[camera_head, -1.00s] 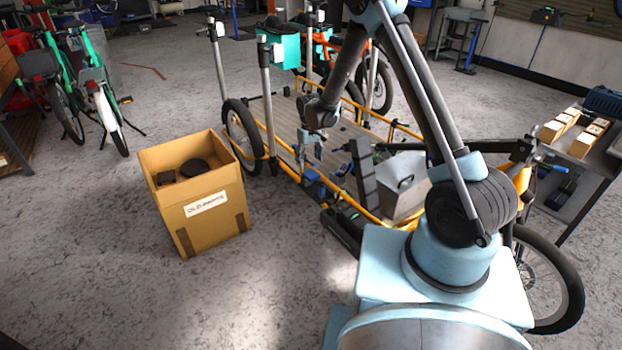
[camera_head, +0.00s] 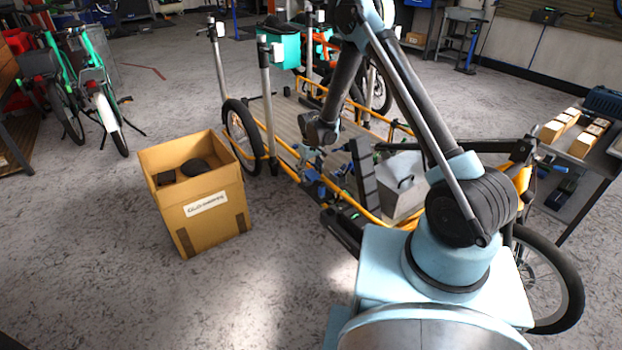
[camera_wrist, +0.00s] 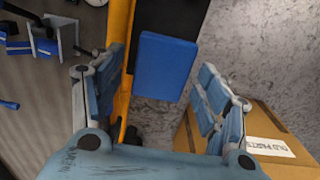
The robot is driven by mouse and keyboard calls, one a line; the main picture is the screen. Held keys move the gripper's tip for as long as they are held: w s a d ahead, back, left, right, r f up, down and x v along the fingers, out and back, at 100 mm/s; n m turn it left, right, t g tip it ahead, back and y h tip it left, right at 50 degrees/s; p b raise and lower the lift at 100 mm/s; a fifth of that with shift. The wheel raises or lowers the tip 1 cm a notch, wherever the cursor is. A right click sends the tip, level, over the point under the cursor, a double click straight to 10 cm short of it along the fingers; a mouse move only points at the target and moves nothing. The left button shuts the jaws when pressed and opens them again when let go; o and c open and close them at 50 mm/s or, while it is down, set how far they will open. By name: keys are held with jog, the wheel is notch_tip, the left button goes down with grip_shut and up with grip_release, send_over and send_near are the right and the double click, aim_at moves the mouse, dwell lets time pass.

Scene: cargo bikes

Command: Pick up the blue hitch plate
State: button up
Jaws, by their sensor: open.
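The blue hitch plate (camera_wrist: 166,67) shows in the wrist view as a flat blue block against a dark part, beside the yellow frame rail of the cargo bike. In the head view it is the small blue patch (camera_head: 312,178) at the near left edge of the bike's cargo bed. My gripper (camera_wrist: 160,90) is open and empty, with one finger on each side of the plate in the picture. In the head view my gripper (camera_head: 308,158) is just above the plate, and I cannot tell whether it touches it.
A cardboard box (camera_head: 215,222) holding dark parts stands on the floor left of the bike. A grey metal box (camera_head: 403,190) and an upright dark post (camera_head: 364,175) are on the bed to the right. Yellow rails (camera_head: 281,166) edge the bed.

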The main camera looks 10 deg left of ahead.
aim_at(310, 172)
jog(key=c, duration=1.3)
jog(key=shift+o, duration=0.2)
notch_tip(310, 172, up, 16)
jog(key=shift+r, duration=0.2)
dwell(1.0)
jog(key=shift+r, duration=0.1)
dwell(0.3)
